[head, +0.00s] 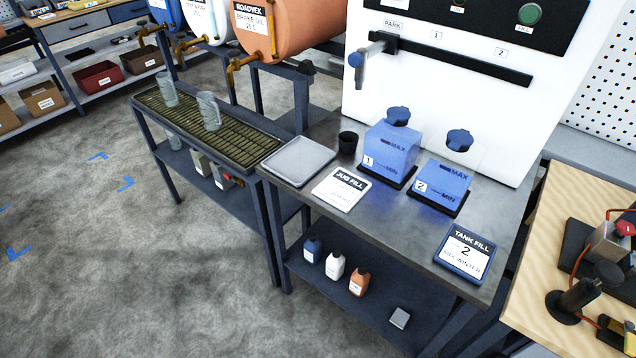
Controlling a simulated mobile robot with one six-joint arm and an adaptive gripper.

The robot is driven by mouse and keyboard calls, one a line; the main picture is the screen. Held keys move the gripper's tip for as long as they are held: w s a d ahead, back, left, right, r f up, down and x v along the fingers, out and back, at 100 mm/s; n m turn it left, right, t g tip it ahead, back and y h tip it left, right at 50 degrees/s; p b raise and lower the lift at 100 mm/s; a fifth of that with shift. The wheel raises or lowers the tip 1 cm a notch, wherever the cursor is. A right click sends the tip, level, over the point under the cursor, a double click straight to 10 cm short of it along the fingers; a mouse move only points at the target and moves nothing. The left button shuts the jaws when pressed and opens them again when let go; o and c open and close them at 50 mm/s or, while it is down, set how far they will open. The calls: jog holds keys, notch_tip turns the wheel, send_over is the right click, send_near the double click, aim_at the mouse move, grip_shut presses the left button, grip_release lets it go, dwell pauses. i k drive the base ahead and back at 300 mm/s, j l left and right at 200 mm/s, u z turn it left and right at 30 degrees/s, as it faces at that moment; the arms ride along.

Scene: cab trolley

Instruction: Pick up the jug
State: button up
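Two clear, grey-tinted jugs stand on the slatted drip tray (155,102) at the left. One jug (210,112) is nearer the tray's middle. The other jug (167,90) is farther back and to the left. Both look upright and empty, though they are too small to be sure. I cannot tell which one the task means. My gripper does not show in the head view.
Barrels with brass taps, one of them orange (275,28), stand behind the drip tray. The metal bench (395,232) holds a pale square plate (298,160), a JUG FILL card (340,189), a black cup (347,142) and two blue-filled tanks (390,150). Open floor lies at the left.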

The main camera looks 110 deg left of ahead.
aim_at(164, 81)
jog(key=u, duration=2.3)
jog(key=i+j+u, duration=0.15)
jog(key=u, duration=0.25)
jog(key=i+j+u, duration=0.1)
jog(key=i+u, duration=0.25)
jog(key=i+j+u, duration=0.1)
jog(key=u, duration=0.3)
jog(key=k+j+u, duration=0.1)
jog(key=j+u, duration=0.15)
jog(key=j, duration=0.5)
jog(key=j+u, duration=0.25)
jog(key=j, duration=0.5)
